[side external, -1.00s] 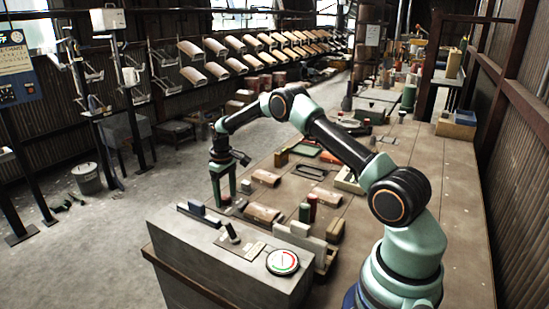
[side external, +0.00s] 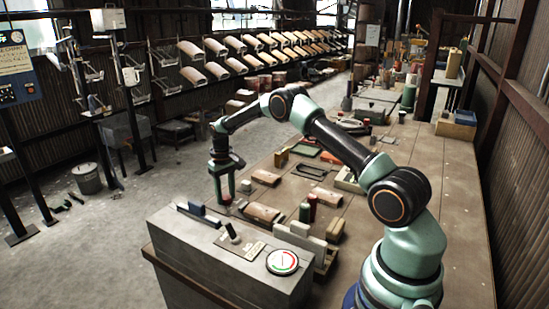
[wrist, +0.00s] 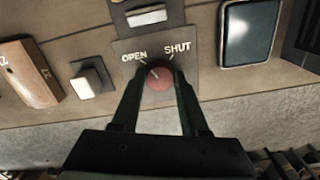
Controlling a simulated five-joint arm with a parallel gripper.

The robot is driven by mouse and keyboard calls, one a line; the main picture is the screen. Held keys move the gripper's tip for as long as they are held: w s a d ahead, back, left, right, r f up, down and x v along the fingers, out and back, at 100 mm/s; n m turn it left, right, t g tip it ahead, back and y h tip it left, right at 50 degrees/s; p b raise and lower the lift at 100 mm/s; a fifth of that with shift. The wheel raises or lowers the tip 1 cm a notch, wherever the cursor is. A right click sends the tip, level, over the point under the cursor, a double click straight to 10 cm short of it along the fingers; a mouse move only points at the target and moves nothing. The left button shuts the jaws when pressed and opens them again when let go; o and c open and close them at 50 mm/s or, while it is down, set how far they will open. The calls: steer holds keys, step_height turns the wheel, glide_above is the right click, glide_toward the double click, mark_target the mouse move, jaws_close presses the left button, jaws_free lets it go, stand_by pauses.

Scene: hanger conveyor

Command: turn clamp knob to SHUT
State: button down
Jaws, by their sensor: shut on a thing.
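The clamp knob (wrist: 159,78) is red and round, in the middle of the wrist view. It sits on a grey plate (wrist: 183,60) lettered OPEN at upper left and SHUT at upper right. A pale mark on the knob seems to point up and left, towards OPEN. My gripper (wrist: 160,84) has one dark green finger on each side of the knob and is shut on it.
In the wrist view, a white switch (wrist: 91,78) and a wooden block (wrist: 30,75) lie left of the plate, and a dark glassy panel (wrist: 247,32) lies right. In the side external view, a grey console (side external: 215,255) with a round dial (side external: 282,262) stands in front.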

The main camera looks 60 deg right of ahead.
steer(key=m, duration=0.7)
steer(key=shift+r, duration=0.1)
steer(key=m, duration=0.4)
steer(key=shift+d+m, duration=0.1)
steer(key=shift+m, duration=1.7)
steer(key=shift+c, duration=2.1)
jaws_free()
